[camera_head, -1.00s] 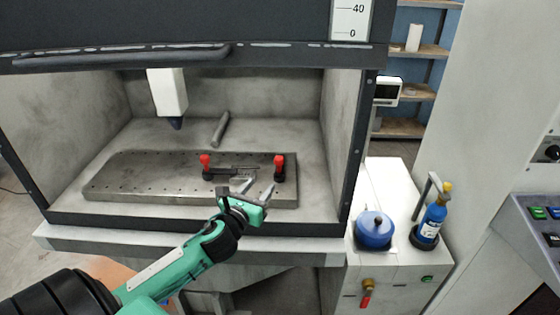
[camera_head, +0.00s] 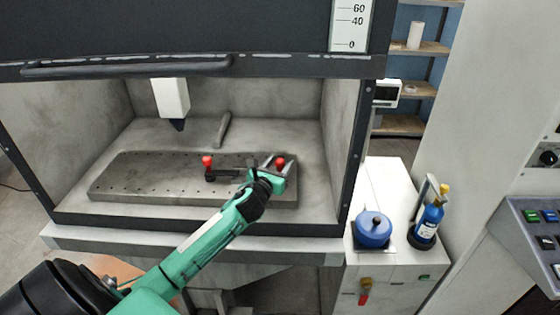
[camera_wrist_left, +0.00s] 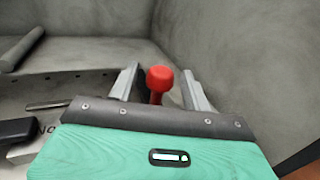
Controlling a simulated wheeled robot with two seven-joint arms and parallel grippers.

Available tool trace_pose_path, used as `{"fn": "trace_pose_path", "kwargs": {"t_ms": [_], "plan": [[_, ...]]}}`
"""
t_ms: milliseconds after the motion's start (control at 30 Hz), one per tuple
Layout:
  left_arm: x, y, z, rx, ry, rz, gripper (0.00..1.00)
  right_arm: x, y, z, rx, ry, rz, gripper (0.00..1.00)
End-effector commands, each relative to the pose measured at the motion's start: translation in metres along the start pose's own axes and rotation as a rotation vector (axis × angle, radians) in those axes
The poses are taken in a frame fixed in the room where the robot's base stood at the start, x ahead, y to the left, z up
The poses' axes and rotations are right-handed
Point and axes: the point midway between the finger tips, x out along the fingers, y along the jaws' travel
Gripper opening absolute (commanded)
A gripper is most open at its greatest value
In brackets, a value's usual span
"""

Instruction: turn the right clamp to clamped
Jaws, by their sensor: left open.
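The right clamp (camera_head: 281,161) shows its red knob at the right end of the perforated metal plate (camera_head: 130,185); my left gripper hides most of its body. In the left wrist view its red knob (camera_wrist_left: 159,78) stands upright between the two fingers. My left gripper (camera_head: 277,166) is open around the knob, with a gap visible on both sides. The left clamp (camera_head: 208,162) has a red knob and stands on the plate to the left. My right gripper is not in view.
A white head with a dark nozzle (camera_head: 173,100) hangs over the plate's back left. A grey rod (camera_head: 222,129) lies behind the plate. The cabinet's side wall is close on the right. A blue pot (camera_head: 373,229) and a blue bottle (camera_head: 430,218) stand outside on a white cabinet.

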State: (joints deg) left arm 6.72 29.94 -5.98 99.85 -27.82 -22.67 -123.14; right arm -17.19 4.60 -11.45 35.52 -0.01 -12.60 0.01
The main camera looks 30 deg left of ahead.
Motion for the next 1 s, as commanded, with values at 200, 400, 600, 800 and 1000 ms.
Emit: {"fn": "trace_pose_path", "kwargs": {"t_ms": [200,400,600,800,1000], "plan": [[0.0106,0.0000,-0.0003,0.000,0.001,0.000,0.48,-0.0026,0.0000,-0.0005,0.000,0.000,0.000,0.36],[0.0109,-0.0001,-0.0005,0.000,0.001,0.000,0.48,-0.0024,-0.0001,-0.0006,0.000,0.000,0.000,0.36],[0.0108,-0.0001,-0.0004,0.000,0.001,0.000,0.19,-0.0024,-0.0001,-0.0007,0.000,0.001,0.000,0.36],[0.0107,0.0000,-0.0003,0.000,0.001,0.000,0.00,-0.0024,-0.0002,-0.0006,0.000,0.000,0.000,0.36],[0.0107,-0.0006,-0.0004,-0.001,-0.001,0.021,0.00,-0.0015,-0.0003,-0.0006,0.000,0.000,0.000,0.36]]}}
